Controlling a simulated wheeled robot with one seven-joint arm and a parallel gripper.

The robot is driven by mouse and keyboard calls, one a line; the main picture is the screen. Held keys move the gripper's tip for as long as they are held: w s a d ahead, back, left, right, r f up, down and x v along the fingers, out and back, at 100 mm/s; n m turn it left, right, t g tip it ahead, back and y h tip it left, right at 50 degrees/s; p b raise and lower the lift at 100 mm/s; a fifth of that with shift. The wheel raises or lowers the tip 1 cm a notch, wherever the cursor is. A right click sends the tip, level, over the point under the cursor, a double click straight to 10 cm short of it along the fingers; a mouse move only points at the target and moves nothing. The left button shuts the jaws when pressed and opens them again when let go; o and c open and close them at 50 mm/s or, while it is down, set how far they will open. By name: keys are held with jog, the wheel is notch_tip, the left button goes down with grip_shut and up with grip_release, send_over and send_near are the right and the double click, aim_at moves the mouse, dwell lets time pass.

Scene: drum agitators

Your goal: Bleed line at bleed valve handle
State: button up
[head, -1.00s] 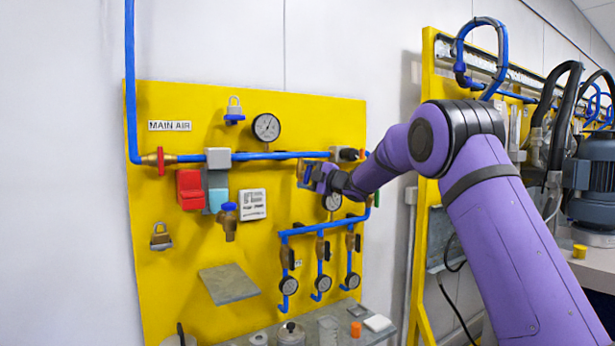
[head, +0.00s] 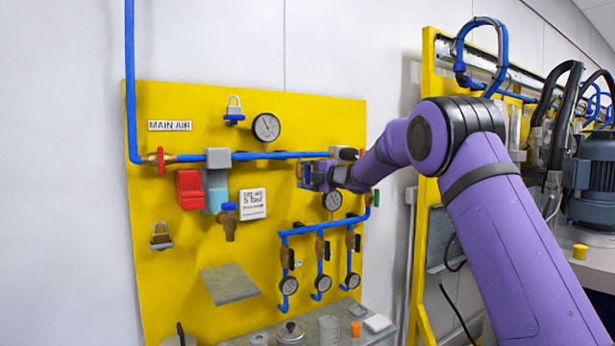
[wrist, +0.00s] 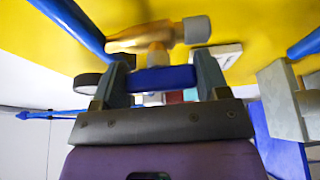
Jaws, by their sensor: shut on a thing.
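My gripper (head: 308,174) is at the right part of the yellow panel, just below the blue main pipe. In the wrist view my gripper (wrist: 161,82) has its two grey fingers shut on a blue bleed valve handle (wrist: 162,79), one at each end of the bar. The handle sits in front of a brass valve body (wrist: 140,40) with a grey round end, close to the yellow panel. In the head view my gripper mostly covers the handle and valve.
A round gauge (head: 266,127) sits above the main pipe (head: 265,156). A smaller gauge (head: 332,201) is just below my gripper. Blue branch pipes (head: 322,226) with several gauges hang lower. A shelf (head: 362,330) with loose items stands below.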

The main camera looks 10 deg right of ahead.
jog(key=shift+f, duration=0.15)
jog(key=o, duration=0.9)
jog(key=shift+o, duration=0.2)
jog(key=v, duration=1)
jog(key=shift+s+d, duration=0.25)
jog(key=shift+s, duration=0.05)
